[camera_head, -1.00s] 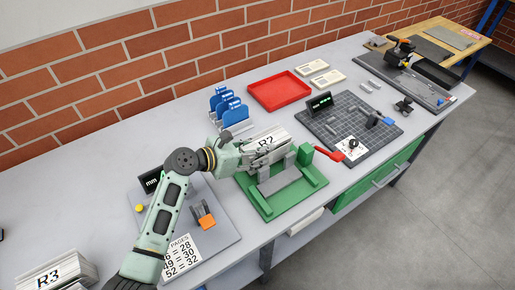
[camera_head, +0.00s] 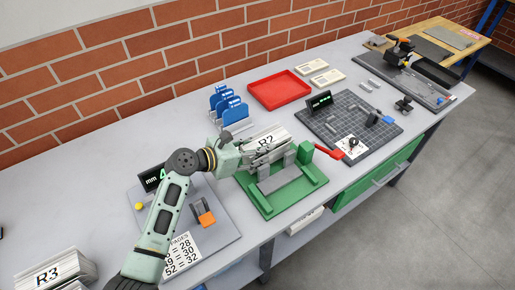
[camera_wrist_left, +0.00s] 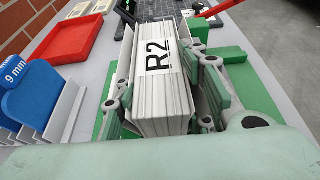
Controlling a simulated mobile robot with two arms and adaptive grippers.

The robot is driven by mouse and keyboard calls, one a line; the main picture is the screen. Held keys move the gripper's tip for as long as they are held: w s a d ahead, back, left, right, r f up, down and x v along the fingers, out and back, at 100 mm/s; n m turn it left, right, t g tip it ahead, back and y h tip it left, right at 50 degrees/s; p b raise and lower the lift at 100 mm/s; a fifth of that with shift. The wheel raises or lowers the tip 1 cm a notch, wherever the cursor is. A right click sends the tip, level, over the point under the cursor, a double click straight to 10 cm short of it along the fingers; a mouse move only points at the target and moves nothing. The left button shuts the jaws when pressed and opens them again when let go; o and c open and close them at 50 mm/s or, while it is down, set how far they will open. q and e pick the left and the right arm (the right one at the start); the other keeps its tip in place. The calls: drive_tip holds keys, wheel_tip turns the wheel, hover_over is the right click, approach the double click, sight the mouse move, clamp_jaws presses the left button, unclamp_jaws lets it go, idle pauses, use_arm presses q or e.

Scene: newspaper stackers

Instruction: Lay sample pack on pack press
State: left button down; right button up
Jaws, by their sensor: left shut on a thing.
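The pack labelled R2 (camera_head: 266,140) is a white stack of folded sheets. In the left wrist view the R2 pack (camera_wrist_left: 163,95) sits between the two fingers of my left gripper (camera_wrist_left: 160,112), which is shut on it. In the head view my left gripper (camera_head: 262,152) holds the pack over the back part of the green press (camera_head: 292,201), which has grey plates and a red handle (camera_head: 329,149). Whether the pack touches the press bed cannot be told. My right gripper is not in view.
A blue rack (camera_head: 230,107) and a red tray (camera_head: 279,89) stand behind the press. A grey gauge board (camera_head: 215,232) with an orange-topped block lies left of it. A gridded plate (camera_head: 345,123) lies to the right. Another pack marked R3 (camera_head: 52,273) is at the lower left.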

use_arm(q)
drive_tip(key=shift+s+f+g, duration=0.15)
drive_tip(key=shift+s+f, duration=0.05)
drive_tip(key=shift+f, duration=0.25)
drive_tip(key=shift+s+f+g, duration=0.15)
drive_tip(key=shift+s+f, duration=0.05)
drive_tip(key=shift+f, duration=0.25)
drive_tip(key=c, duration=1.1)
unclamp_jaws()
drive_tip(key=shift+o, duration=0.4)
drive_tip(key=shift+f, duration=0.15)
drive_tip(key=shift+s+a+r, duration=0.1)
drive_tip(key=shift+a+r, duration=0.1)
drive_tip(key=shift+a, duration=0.35)
drive_tip(key=r+v, duration=0.1)
drive_tip(key=v, duration=1)
drive_tip(key=shift+d+r, duration=0.35)
drive_tip(key=shift+r, duration=0.05)
